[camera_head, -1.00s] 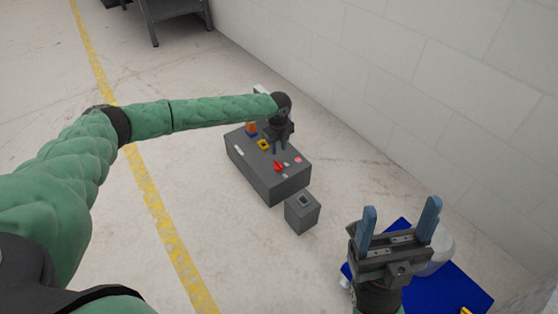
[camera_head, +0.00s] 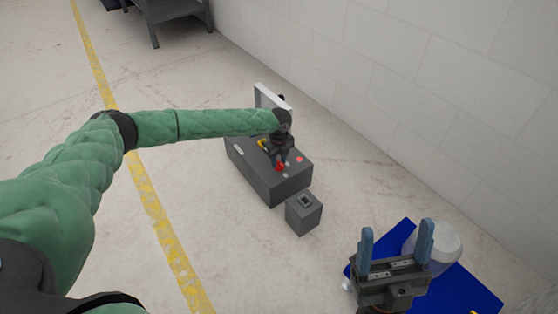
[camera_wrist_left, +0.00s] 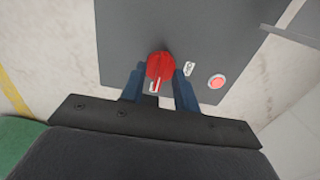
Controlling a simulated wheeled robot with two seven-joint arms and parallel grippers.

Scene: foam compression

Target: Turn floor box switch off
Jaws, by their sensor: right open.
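A dark grey box (camera_head: 262,182) sits on the floor with controls on its top. Its red rotary switch (camera_wrist_left: 160,67) has a white mark pointing toward the bottom of the left wrist view. It also shows in the head view (camera_head: 279,166). My left gripper (camera_head: 277,163) is over the box top, its blue fingers apart on either side of the red switch. Whether either finger touches it I cannot tell. My right gripper (camera_head: 396,238) is open and empty at the lower right.
A red round button (camera_wrist_left: 216,81) is right of the switch. A smaller grey box (camera_head: 304,213) stands beside the large one. A white panel (camera_head: 272,99) rises behind it. A blue mat (camera_head: 470,285) with a whitish round container (camera_head: 440,246) lies at the lower right, near the wall.

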